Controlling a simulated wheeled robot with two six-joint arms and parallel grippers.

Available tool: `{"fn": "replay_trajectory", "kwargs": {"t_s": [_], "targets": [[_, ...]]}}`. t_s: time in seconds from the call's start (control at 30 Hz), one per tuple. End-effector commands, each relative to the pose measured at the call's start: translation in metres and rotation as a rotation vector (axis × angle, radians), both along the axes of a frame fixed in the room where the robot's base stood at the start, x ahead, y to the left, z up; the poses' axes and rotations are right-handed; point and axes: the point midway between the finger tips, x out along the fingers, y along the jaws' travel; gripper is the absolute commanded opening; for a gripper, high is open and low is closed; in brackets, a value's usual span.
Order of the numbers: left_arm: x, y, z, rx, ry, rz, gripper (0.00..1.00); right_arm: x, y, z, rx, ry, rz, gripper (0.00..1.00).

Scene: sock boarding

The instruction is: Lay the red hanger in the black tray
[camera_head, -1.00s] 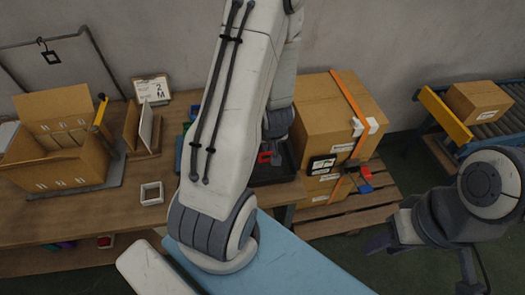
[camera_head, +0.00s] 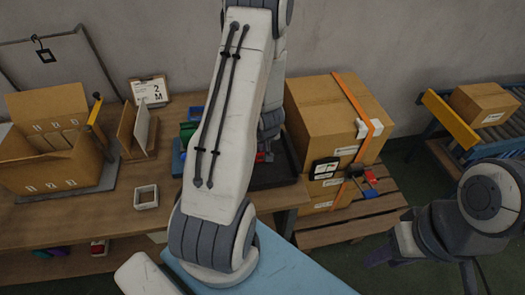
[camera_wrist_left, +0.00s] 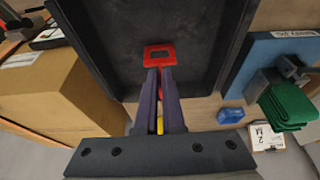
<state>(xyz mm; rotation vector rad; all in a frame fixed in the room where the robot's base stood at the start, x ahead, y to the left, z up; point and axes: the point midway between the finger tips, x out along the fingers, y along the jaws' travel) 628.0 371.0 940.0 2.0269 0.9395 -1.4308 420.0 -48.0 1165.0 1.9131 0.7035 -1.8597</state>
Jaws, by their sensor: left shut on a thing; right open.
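The red hanger (camera_wrist_left: 159,56) is between the fingers of my left gripper (camera_wrist_left: 160,75) in the left wrist view. In the head view the tray (camera_head: 292,158) is on the table's right end, partly behind my left arm. Only a small red bit of the hanger (camera_head: 265,157) shows there, and the left fingers are hidden. My right gripper (camera_head: 378,257) is open and empty at the lower right, away from the table.
Stacked cartons (camera_head: 335,118) on a pallet stand right of the tray. A blue board (camera_wrist_left: 265,60) and folded green cloth (camera_wrist_left: 288,104) lie beside the tray. An open carton (camera_head: 45,150) and a white square frame (camera_head: 146,197) are on the left of the wooden table.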

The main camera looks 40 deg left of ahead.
Motion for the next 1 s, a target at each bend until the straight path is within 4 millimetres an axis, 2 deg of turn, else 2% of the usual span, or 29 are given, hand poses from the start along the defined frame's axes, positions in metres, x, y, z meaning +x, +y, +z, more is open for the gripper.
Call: {"fn": "replay_trajectory", "kwargs": {"t_s": [0.3,0.33,0.37,0.4,0.77,0.87,1.0], "targets": [[0.000,0.000,-0.003,0.000,0.000,0.000,0.00,0.000,0.000,-0.002,0.001,-0.001,0.000,0.42],[0.000,0.000,-0.001,0.000,0.000,0.000,0.17,0.000,0.000,0.000,0.001,-0.001,0.000,0.42],[0.000,0.000,-0.001,0.000,0.000,0.000,0.28,0.000,0.000,0.000,0.001,-0.001,0.001,0.42],[0.000,0.000,-0.001,0.000,0.000,0.000,0.35,0.000,0.000,0.000,0.001,-0.001,0.001,0.42],[0.000,0.000,0.004,0.001,-0.001,0.001,0.35,0.000,0.000,0.004,0.001,-0.001,0.000,0.42],[-0.002,-0.002,0.016,0.002,-0.003,0.000,0.35,0.000,0.000,0.008,0.000,0.000,0.000,0.42],[-0.007,-0.010,0.045,0.002,-0.004,0.000,0.35,0.000,0.000,0.023,0.001,-0.001,0.000,0.42]]}}
